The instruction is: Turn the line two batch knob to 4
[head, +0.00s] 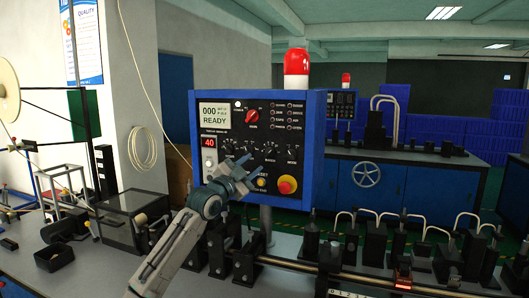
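A blue-framed control box (318,130) faces me with a black panel, a display reading "000" and "READY", and a red "40" readout. A row of small black knobs crosses its lower half. The knob above what looks like the BATCH label (269,149) is third in the row; its setting is too small to read. My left gripper (236,165) is in front of the panel's lower left, below the knob row. Its fingers look spread, with nothing seen between them. It hides part of the lower panel. My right gripper is not in view.
A red selector (253,116), a yellow button (261,183) and a red-and-yellow stop button (287,185) are on the same panel. A red beacon (297,68) tops the box. A second control box (342,104) stands farther back. Black fixtures (376,240) line the bench at right.

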